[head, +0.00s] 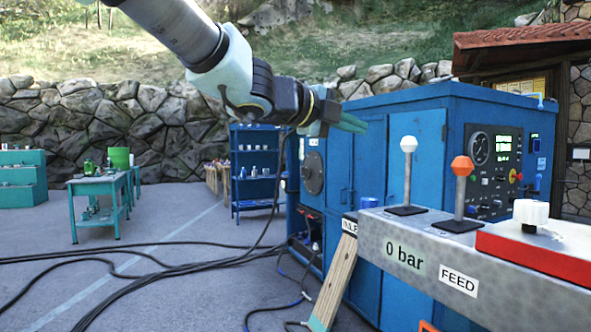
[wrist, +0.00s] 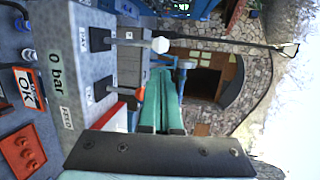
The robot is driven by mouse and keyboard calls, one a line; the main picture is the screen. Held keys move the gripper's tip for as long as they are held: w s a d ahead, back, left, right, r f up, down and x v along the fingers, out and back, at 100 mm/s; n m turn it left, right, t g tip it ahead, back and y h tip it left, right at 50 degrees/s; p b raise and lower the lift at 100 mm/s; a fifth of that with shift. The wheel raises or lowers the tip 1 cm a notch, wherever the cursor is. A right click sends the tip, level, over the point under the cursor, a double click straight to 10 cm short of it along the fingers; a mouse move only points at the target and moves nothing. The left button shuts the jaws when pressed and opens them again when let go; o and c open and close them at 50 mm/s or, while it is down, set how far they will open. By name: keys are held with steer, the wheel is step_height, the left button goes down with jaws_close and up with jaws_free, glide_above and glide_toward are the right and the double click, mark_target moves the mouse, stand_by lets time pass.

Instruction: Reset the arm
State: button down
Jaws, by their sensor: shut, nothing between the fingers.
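My arm reaches in from the top left of the head view. My gripper (head: 360,123) is shut and empty, with its teal fingers pointing right in front of the blue cabinet. In the wrist view the two teal fingers of my gripper (wrist: 162,78) lie side by side, closed together. They are in the air, apart from the white-knobbed lever (head: 408,148) and the orange-knobbed lever (head: 461,167) on the grey control panel (head: 370,243). The white knob also shows in the wrist view (wrist: 160,45).
A blue machine cabinet (head: 425,125) with gauges stands behind the panel. A red block with a white knob (head: 530,213) is at the right. Black cables (head: 150,268) lie across the ground. A green table (head: 95,187) and a blue shelf (head: 256,170) stand by the stone wall.

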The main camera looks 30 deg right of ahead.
steer(key=w+a+f+n+t+y, duration=0.7)
steer(key=w+a+f+n+y, duration=0.2)
steer(key=w+a+f+n, duration=1.15)
steer(key=s+a+f+n+g+y, duration=0.15)
steer(key=a+f+y, duration=0.3)
steer(key=a, duration=0.65)
steer(key=s+a+f+n+g+y, duration=0.2)
steer(key=s+a+f+n+g, duration=0.4)
steer(key=s+a+f+n, duration=0.5)
steer(key=s+a+f, duration=0.2)
steer(key=a, duration=0.1)
steer(key=shift+n, duration=0.3)
steer(key=shift+w+r, duration=0.1)
